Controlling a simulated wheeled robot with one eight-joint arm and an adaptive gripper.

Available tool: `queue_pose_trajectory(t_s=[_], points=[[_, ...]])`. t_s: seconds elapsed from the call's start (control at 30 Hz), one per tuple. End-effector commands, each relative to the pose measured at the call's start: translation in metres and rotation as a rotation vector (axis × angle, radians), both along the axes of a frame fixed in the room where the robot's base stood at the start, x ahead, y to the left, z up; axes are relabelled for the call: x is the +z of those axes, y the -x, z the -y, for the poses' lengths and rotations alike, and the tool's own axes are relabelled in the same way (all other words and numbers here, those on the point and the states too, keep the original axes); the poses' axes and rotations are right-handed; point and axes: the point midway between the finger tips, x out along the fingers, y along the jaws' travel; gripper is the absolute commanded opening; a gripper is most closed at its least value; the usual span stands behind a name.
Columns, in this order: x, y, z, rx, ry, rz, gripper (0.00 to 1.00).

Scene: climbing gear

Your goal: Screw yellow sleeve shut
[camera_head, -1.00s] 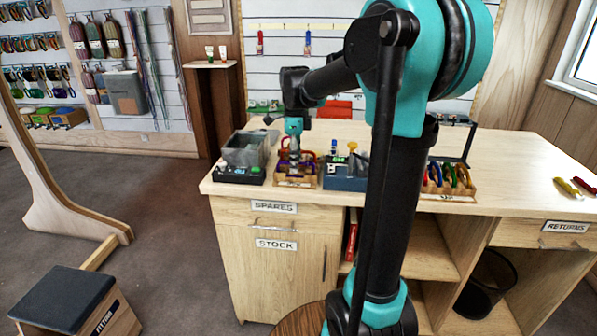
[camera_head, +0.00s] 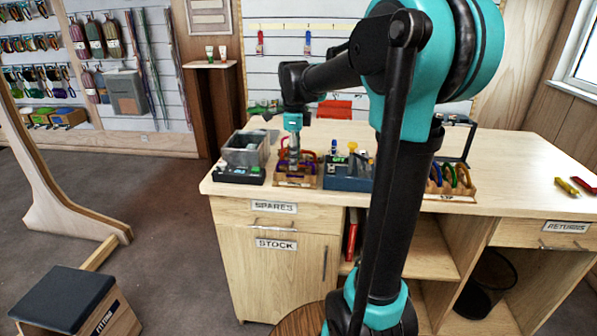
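My gripper (camera_head: 294,152) points down over a small wooden rack (camera_head: 296,182) near the counter's front edge. I cannot make out a yellow sleeve at the rack. A yellow knob-like piece (camera_head: 353,147) stands upright on the blue-grey box (camera_head: 345,183) just to the right.
A grey bin (camera_head: 246,151) sits left of the rack. Another rack with coloured carabiners (camera_head: 463,174) is right of my arm. A yellow item (camera_head: 567,187) and a red item (camera_head: 584,184) lie at the counter's right end. The counter (camera_head: 510,165) between is clear.

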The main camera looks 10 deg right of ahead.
Motion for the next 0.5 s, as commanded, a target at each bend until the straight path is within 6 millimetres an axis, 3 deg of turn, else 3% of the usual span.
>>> queue_pose_trajectory(t_s=[0.5], points=[[-0.0003,0.0074,-0.0022,0.0,0.0,0.0,0.38]])
